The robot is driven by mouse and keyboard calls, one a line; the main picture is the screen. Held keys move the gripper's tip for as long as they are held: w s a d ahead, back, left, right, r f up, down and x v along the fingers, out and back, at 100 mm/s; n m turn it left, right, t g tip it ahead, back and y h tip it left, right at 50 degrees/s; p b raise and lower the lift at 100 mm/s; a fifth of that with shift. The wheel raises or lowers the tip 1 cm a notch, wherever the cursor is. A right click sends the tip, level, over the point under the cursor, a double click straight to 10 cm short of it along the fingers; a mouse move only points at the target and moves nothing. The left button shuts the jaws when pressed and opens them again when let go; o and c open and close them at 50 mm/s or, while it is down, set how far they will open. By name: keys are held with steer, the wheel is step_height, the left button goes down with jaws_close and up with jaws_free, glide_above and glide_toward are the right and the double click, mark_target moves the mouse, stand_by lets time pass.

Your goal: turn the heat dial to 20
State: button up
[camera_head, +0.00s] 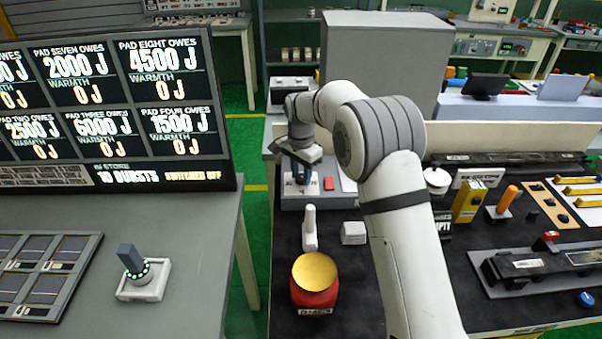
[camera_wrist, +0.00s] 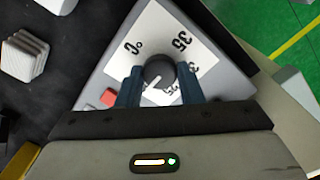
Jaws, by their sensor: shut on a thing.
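The heat dial is a dark round knob (camera_wrist: 158,70) with a white pointer line. It sits on a white number plate (camera_wrist: 147,30) marked 0 and 35, with other numbers partly covered near my fingers. In the wrist view the pointer slants toward the lower left, close to the left finger; the number it meets is hidden. My gripper (camera_wrist: 160,86) has its two blue fingers on either side of the knob and is shut on it. In the head view my gripper (camera_head: 302,173) reaches down onto the grey dial box (camera_head: 296,202), and the knob is hidden there.
A red button (camera_head: 328,184) lies beside the dial plate. A white upright piece (camera_head: 309,228), a ribbed white block (camera_head: 353,233) and a red pot with a yellow top (camera_head: 315,272) stand nearer. A display board (camera_head: 110,110) reads "switched off".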

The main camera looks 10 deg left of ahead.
mark_target(302, 176)
steer(key=o, duration=1)
steer(key=shift+c, duration=0.2)
step_height(302, 176, up, 7)
steer(key=shift+w+f+b, duration=0.1)
steer(key=shift+b, duration=0.3)
steer(key=shift+r, duration=0.6)
